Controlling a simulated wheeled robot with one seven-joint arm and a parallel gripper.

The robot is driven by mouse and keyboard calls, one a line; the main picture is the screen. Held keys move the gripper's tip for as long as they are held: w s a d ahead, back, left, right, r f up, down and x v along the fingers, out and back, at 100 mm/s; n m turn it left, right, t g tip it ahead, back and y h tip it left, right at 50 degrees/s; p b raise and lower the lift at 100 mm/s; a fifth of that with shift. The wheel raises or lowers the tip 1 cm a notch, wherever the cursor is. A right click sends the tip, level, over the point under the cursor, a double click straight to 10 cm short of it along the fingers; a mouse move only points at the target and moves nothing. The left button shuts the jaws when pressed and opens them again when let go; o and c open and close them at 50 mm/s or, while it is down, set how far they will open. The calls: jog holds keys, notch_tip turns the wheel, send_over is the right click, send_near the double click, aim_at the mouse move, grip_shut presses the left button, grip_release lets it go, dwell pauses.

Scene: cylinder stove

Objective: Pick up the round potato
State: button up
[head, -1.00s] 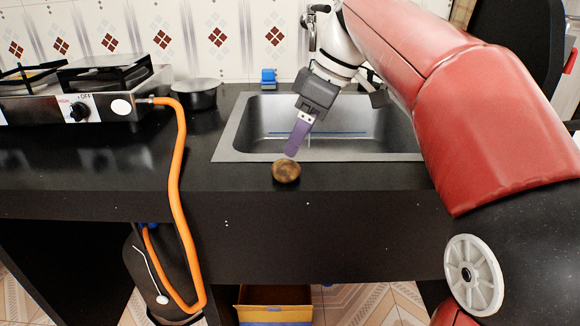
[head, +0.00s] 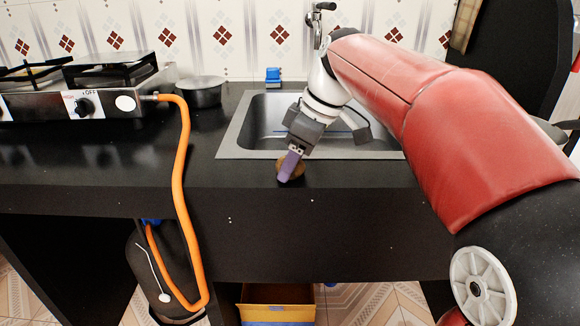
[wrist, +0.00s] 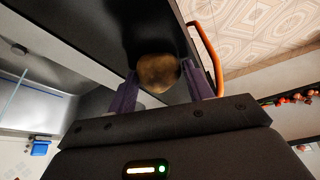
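The round brown potato (head: 298,170) rests on the black counter just in front of the sink. In the head view, my gripper (head: 287,172) reaches down over it, and a purple finger hides part of it. In the wrist view, the potato (wrist: 158,73) lies between the tips of the two purple fingers (wrist: 160,80). The fingers are spread apart, one on each side of it. Whether either finger touches the potato is hard to tell.
The steel sink (head: 232,140) lies just behind the potato, and the counter's front edge is close in front. A gas stove (head: 110,100) with an orange hose (head: 180,180) and a pot (head: 200,95) stand to the left. A blue item (head: 273,75) sits behind the sink.

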jog(key=c, duration=0.6)
jog(key=shift+r, duration=0.15)
jog(key=shift+r+p, duration=1.25)
jog(key=shift+r, duration=8.6)
